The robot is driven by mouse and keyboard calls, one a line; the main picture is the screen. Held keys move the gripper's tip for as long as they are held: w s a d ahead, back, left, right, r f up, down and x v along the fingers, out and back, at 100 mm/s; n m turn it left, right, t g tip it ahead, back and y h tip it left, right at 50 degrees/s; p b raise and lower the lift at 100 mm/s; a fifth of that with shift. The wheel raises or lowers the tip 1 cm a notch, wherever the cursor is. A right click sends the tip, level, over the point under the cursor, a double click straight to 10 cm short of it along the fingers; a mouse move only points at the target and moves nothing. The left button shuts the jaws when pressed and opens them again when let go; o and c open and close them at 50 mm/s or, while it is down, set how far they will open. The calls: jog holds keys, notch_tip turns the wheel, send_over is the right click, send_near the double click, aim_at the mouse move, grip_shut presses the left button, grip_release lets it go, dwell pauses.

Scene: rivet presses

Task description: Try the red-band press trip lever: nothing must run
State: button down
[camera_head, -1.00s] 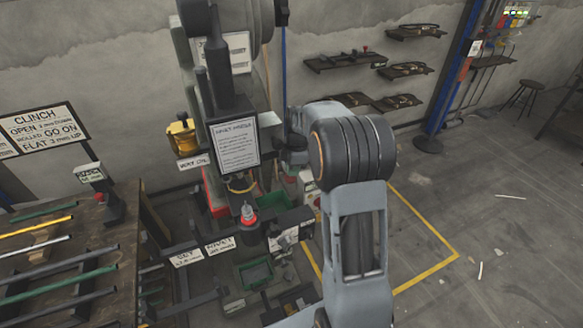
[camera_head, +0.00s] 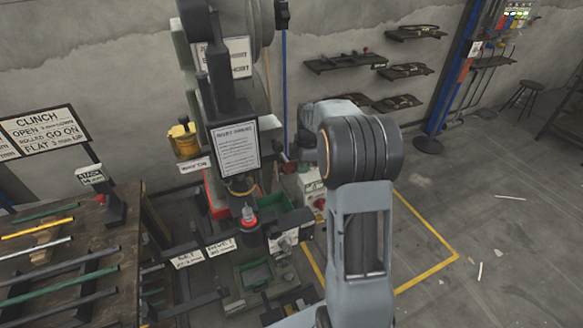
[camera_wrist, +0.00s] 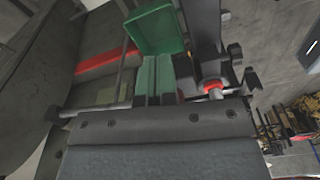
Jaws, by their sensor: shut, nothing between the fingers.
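The rivet press (camera_head: 232,90) stands left of my arm in the head view, with a white notice plate on its front. A red band (camera_wrist: 105,60) crosses its green-grey body in the wrist view. A dark rod with a red collar (camera_wrist: 212,86) shows right of centre there; I cannot tell for sure that it is the trip lever. My arm partly hides that side, and whether the gripper touches anything is unclear.
A green bin (camera_head: 290,221) sits low beside the press. A rack of coloured rods (camera_head: 60,255) stands at left, and a yellow pot (camera_head: 184,140) hangs beside the press. Wall shelves are behind.

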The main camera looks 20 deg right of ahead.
notch_tip(320, 180, up, 13)
jog(key=d, duration=0.1)
jog(key=shift+s+d+r, duration=0.15)
dwell(0.7)
